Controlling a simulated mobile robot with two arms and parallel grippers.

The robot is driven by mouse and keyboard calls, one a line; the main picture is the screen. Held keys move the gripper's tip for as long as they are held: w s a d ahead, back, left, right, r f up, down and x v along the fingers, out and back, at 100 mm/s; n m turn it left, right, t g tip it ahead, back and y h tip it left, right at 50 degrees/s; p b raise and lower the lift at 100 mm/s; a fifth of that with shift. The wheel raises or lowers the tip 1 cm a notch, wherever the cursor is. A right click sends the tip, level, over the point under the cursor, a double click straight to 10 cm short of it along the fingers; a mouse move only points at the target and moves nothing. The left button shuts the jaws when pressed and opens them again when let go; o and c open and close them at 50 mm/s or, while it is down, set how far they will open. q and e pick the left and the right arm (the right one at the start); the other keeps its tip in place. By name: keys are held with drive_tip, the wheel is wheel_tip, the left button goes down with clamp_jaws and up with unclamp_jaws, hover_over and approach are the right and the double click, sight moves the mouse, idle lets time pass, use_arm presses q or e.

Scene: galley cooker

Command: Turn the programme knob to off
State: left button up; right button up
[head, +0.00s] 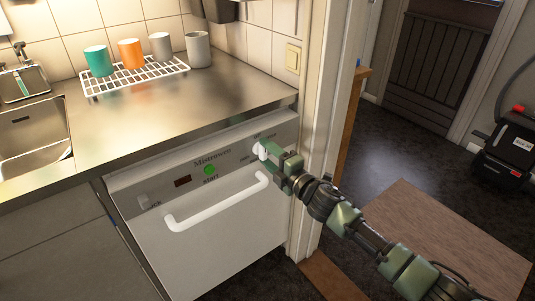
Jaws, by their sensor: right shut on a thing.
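The programme knob (258,150) is white and sits at the right end of the control panel of a white dishwasher (215,235). My right gripper (264,152) is shut on the knob. Its fingers cover much of the knob, and the small markings around it are too blurred to read, so its setting cannot be told. The panel also has a green start button (210,170), a small dark display (182,181) and a latch at its left end. The white door handle (217,203) is below. My left gripper is not in view.
A steel worktop (190,105) lies above the dishwasher, with a white rack (135,77), several cups and a sink (35,135). A door frame (316,120) stands close right of the panel. A rug (450,235) lies on the open floor.

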idle(0.4)
drive_tip(key=o, duration=1.4)
drive_tip(key=shift+s+d, duration=0.15)
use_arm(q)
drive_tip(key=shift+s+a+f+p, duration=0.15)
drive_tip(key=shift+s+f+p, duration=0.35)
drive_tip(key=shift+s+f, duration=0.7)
use_arm(e)
drive_tip(key=v, duration=0.7)
drive_tip(key=shift+s+d, duration=0.1)
drive_tip(key=shift+s, duration=0.05)
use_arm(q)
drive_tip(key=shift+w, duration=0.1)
